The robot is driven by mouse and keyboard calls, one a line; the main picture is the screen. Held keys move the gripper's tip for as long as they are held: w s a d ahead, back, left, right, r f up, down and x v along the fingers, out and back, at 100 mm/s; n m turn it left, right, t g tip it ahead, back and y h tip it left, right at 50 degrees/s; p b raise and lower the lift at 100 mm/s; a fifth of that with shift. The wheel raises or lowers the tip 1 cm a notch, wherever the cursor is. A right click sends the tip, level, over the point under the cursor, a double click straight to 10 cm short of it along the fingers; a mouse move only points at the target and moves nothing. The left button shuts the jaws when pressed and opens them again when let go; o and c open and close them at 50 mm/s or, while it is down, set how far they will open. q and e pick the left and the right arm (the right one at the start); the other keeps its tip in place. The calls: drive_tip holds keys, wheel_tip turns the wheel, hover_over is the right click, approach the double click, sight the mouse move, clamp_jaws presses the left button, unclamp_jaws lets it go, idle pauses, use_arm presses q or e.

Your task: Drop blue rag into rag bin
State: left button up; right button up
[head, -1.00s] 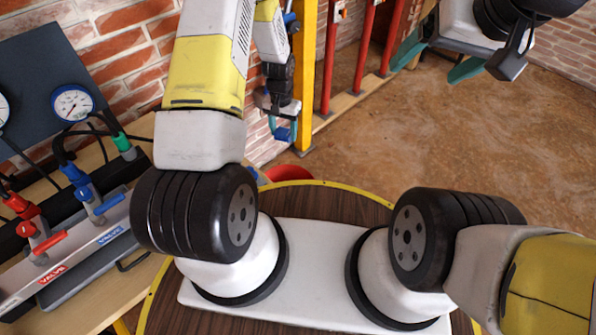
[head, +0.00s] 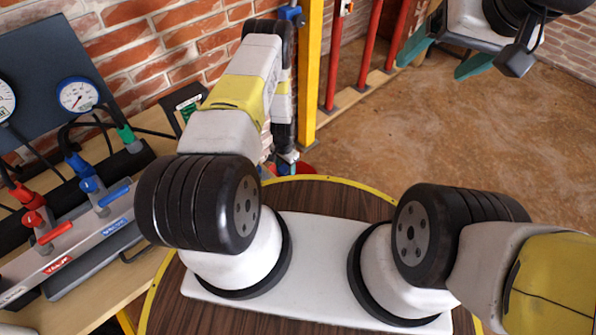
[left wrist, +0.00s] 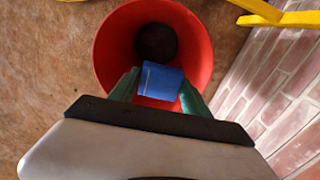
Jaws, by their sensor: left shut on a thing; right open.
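The blue rag (left wrist: 160,81) is held between the green fingers of my left gripper (left wrist: 160,86). In the left wrist view it is seen over the opening of the red rag bin (left wrist: 105,50); how high above the rim I cannot tell. In the head view the left gripper (head: 287,160) points down, mostly hidden behind my own arm, and only a sliver of the red bin (head: 308,169) shows beside it. My right gripper (head: 442,58) is open and empty at the upper right, its teal fingers spread.
A dark round patch (left wrist: 156,43) shows inside the bin. A bench at left carries a valve panel (head: 75,260), a pressure gauge (head: 77,95) and hoses. A brick wall and a yellow post (head: 311,70) stand behind. Floor at right (head: 450,130) is clear.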

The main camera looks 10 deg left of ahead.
use_arm(q)
drive_tip(key=shift+f, duration=1.2)
drive_tip(key=o, duration=1.3)
wheel_tip(320, 180, up, 8)
drive_tip(key=shift+f, duration=0.1)
